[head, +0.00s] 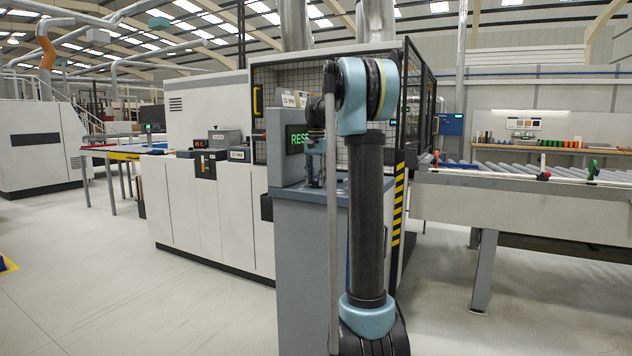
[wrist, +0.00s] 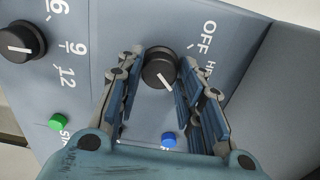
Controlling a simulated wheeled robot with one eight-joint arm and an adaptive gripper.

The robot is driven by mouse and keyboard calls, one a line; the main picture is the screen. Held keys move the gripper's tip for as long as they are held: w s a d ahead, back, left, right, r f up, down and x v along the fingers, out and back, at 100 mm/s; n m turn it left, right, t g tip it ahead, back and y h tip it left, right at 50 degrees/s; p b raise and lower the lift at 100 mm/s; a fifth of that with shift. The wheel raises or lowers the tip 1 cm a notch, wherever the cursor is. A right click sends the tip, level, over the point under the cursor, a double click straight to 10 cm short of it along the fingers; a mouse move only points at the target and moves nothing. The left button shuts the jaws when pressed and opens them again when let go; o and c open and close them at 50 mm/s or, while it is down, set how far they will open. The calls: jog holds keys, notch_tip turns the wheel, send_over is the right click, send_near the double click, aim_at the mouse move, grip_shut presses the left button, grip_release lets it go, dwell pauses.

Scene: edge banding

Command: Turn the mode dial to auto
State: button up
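The black round dial (wrist: 160,67) sits on the grey-blue panel in the wrist view. Its white pointer line points down and right in the picture. The label OFF (wrist: 208,36) is up and right of it; another label below OFF, starting with H, is partly hidden by the right finger. No AUTO label is readable. My gripper (wrist: 162,72) is open, with one finger on each side of the dial. I cannot tell whether either finger touches it. In the head view my gripper (head: 316,165) is at the grey console (head: 300,235), and the dial is hidden.
A second black dial (wrist: 20,41) with numbers 6, 9 and 12 is at the left. A green button (wrist: 58,121) and a blue button (wrist: 168,138) are lower on the panel. The console screen (head: 297,139) shows green letters, partly hidden.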

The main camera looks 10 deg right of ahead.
jog(key=shift+o, duration=0.8)
notch_tip(320, 180, up, 12)
dwell(0.3)
jog(key=s+f+n+t, duration=0.1)
jog(key=s+f+n, duration=0.1)
jog(key=s+f, duration=0.75)
jog(key=s+f+n, duration=0.2)
jog(key=s+f, duration=0.5)
jog(key=s, duration=0.6)
jog(key=s+f+n+t, duration=0.1)
jog(key=s+f+n, duration=0.1)
jog(key=s+f, duration=0.8)
jog(key=s+f+n, duration=0.1)
jog(key=s+f, duration=1.1)
jog(key=f, duration=0.1)
jog(key=shift+n, duration=0.3)
